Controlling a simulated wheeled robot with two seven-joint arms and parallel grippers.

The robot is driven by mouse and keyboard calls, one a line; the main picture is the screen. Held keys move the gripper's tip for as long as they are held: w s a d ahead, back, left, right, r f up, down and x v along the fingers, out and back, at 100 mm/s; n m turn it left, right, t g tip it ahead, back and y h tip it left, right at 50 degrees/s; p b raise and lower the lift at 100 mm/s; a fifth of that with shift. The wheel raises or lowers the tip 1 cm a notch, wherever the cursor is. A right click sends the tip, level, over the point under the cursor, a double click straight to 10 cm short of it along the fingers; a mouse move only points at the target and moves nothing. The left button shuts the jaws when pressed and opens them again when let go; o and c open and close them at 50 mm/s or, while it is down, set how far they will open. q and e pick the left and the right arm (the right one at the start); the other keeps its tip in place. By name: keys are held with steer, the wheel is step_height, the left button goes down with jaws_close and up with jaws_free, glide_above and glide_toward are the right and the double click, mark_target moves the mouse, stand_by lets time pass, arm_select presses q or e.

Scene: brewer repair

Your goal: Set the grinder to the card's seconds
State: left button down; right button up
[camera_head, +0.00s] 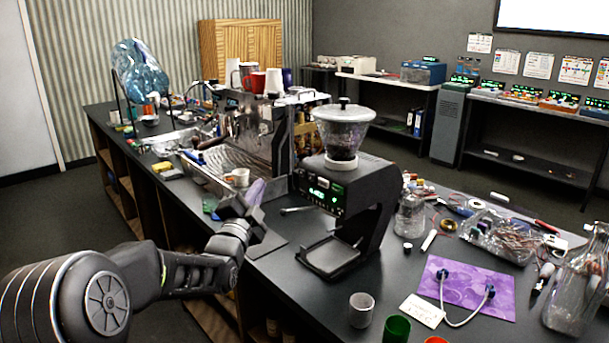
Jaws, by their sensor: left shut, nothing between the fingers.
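The black grinder (372,190) stands on the counter right of centre, with a clear lidded hopper on top and beans in it. Its front panel (322,193) has a lit green display and small buttons; the digits are too small to read surely. A white card (422,311) with handwriting lies at the front edge of a purple cloth; its text is not legible. My left gripper (233,206) is shut and empty, in front of and left of the grinder's panel, apart from it. My right gripper is not in view.
An espresso machine (252,140) with cups on top stands behind and left of the grinder. A metal cup (361,310) and a green cup (397,329) stand at the front. Jars, wires and tools crowd the right side. The counter right beside the grinder's base is partly clear.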

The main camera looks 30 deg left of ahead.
mark_target(302, 173)
arm_select(q)
steer(key=shift+w+d, duration=0.1)
steer(key=shift+d, duration=0.15)
steer(key=w+p, duration=0.1)
steer(key=w, duration=0.1)
steer(key=w+d, duration=0.1)
steer(key=w, duration=0.1)
steer(key=w+p, duration=0.1)
steer(key=w, duration=0.1)
steer(key=shift+d+r+p, duration=0.1)
steer(key=shift+d+p, duration=0.25)
steer(key=shift+d, duration=0.05)
steer(key=shift+w+d+f+b, duration=0.1)
steer(key=shift+w+f+b, duration=0.1)
steer(key=shift+w+b, duration=0.25)
steer(key=shift+w+d+r, duration=0.1)
steer(key=shift+w+d, duration=0.15)
steer(key=shift+w, duration=0.5)
steer(key=shift+b, duration=0.3)
stand_by(0.6)
